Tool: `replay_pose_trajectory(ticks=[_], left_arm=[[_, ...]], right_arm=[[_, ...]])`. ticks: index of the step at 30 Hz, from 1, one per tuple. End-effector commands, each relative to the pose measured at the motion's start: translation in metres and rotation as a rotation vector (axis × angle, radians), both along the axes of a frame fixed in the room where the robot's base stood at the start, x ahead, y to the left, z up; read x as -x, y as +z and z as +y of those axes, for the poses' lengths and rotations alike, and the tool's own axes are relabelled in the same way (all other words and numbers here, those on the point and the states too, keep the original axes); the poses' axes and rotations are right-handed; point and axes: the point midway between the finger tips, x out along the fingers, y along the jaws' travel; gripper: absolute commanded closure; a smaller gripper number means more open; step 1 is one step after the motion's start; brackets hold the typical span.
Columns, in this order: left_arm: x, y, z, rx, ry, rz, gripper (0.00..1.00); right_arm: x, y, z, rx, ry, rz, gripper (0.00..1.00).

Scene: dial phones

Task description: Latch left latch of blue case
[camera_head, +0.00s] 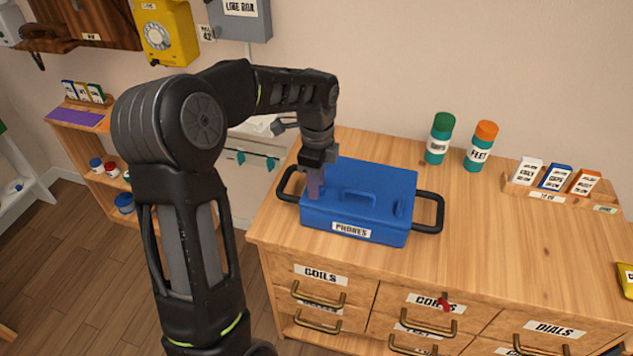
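The blue case (376,190) sits on the wooden cabinet top with its lid down. It has a "PHONES" label on its front, a handle on the lid and dark loop handles at both ends. My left gripper (315,190) points down at the left part of the lid, at or just above it. The gripper hides the left latch, so its position does not show. A small blue raised piece (400,207), perhaps the right latch, shows near the lid's right side. The fingers look close together, but their gap is not clear. My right gripper is out of view.
Green-capped (439,138) and orange-capped (481,147) canisters stand behind the case to the right. A wooden holder (549,193) with small boxes is farther right. Labelled drawers (319,290) with brass handles are in the cabinet front. The top right of the case is clear.

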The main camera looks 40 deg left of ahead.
Motion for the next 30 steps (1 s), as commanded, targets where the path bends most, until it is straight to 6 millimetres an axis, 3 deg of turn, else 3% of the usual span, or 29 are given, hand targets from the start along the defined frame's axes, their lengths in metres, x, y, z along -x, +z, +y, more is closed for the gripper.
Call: replay_pose_trajectory(ticks=[11, 24, 30], left_arm=[[-0.001, 0.006, 0.000, -0.001, 0.001, -0.003, 0.67], [-0.001, 0.070, 0.000, -0.001, 0.000, -0.002, 0.67], [0.000, 0.078, 0.000, 0.000, 0.000, 0.000, 0.67]], right_arm=[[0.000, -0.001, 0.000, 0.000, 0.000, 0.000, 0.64], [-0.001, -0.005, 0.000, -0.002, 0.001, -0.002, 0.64], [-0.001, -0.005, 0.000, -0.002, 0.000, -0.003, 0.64]])
